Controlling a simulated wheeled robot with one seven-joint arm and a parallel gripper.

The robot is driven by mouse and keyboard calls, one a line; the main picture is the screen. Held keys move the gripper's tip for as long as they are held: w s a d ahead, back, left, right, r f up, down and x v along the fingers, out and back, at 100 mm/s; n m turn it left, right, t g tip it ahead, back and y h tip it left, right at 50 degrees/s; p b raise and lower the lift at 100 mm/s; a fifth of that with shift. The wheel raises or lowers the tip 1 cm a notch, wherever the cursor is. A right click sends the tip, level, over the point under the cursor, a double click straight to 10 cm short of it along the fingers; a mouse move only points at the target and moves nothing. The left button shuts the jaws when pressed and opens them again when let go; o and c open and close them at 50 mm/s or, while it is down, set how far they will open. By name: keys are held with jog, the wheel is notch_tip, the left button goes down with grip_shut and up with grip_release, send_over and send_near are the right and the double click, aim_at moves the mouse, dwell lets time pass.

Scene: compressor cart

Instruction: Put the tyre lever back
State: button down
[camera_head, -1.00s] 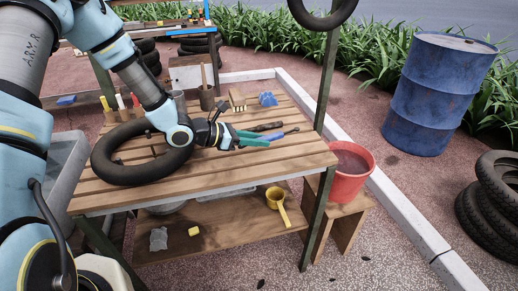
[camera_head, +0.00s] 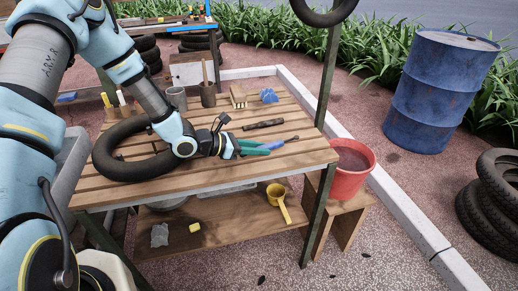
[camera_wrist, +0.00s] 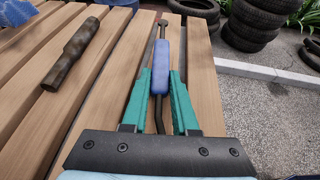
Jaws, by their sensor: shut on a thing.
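The tyre lever (camera_head: 278,143) has a blue handle and dark metal ends. It points right over the wooden bench top (camera_head: 230,170), near its right end. My gripper (camera_head: 262,147) has green fingers, which lie on both sides of the blue handle and are shut on it. In the wrist view the tyre lever (camera_wrist: 162,62) runs away from me between the fingertips (camera_wrist: 160,85), with a hooked metal end at the far side. I cannot tell whether it touches the slats or hangs just above them.
A dark worn tool (camera_head: 263,124) lies behind the lever. A black tyre (camera_head: 122,165) lies at the bench's left. A brush (camera_head: 238,97), a blue item (camera_head: 269,96) and cups (camera_head: 208,95) stand at the back. A red bucket (camera_head: 350,170) is right of the bench.

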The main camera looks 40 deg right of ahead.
jog(key=shift+f, duration=0.25)
